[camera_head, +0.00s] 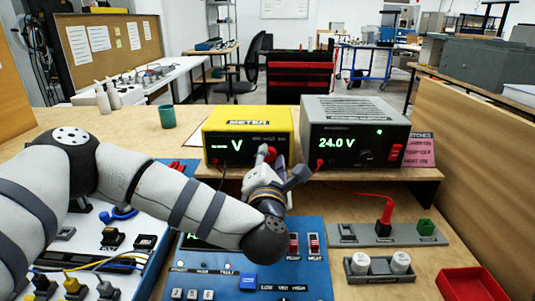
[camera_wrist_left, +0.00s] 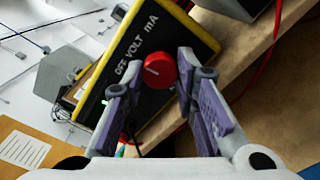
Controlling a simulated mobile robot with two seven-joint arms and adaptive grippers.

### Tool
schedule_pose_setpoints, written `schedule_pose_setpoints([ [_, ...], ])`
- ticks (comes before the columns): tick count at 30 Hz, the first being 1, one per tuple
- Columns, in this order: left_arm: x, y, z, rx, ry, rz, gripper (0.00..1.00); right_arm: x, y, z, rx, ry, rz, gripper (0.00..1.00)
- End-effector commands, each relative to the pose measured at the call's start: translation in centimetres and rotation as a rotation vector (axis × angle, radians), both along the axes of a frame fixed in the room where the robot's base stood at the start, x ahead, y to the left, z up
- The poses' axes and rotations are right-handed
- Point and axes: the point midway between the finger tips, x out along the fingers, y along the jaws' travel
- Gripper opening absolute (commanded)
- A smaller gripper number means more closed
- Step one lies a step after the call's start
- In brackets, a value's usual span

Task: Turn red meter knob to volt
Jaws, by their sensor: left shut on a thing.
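The yellow meter (camera_head: 247,122) stands on the raised bench shelf, and its dark display reads V. Its red knob (camera_head: 267,153) is at the lower right of its front, partly covered by my left gripper (camera_head: 270,168). In the left wrist view the red knob (camera_wrist_left: 160,69) sits between the two fingers of my left gripper (camera_wrist_left: 160,74), which is shut on it. A white line marks the knob's face. The labels OFF, VOLT and mA (camera_wrist_left: 138,47) run along the meter's face beside it. My right gripper is not in view.
A grey power supply (camera_head: 354,125) reading 24.0 V stands right of the meter. A blue panel (camera_head: 295,240) with switches lies below my left arm. A red tray (camera_head: 470,285) and a socket strip (camera_head: 350,238) are at the right. A green cup (camera_head: 167,117) stands behind my arm.

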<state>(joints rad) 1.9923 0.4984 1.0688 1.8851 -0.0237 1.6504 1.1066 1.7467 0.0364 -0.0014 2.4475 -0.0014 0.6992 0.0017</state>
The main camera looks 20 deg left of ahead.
Motion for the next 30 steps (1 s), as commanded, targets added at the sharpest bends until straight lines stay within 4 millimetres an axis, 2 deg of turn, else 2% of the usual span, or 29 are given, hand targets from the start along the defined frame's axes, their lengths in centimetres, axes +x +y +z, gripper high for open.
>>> schedule_pose_setpoints([
  [9, -0.02, 0.08, 0.04, 0.101, 0.029, 0.002, 0.0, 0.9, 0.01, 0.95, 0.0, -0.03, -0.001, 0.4],
  [25, -0.02, 0.06, -0.21, 0.118, 0.038, 0.002, 0.0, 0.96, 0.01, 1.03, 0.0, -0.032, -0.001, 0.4],
  [26, -0.02, 0.07, -0.22, 0.118, 0.038, 0.002, 0.31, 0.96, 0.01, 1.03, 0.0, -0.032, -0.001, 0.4],
  [28, -0.02, 0.06, -0.2, 0.118, 0.037, 0.001, 0.47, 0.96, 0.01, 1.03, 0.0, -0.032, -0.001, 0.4],
  [30, -0.01, 0.04, -0.17, 0.118, 0.036, 0.002, 0.47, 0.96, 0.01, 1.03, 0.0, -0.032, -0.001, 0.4],
])
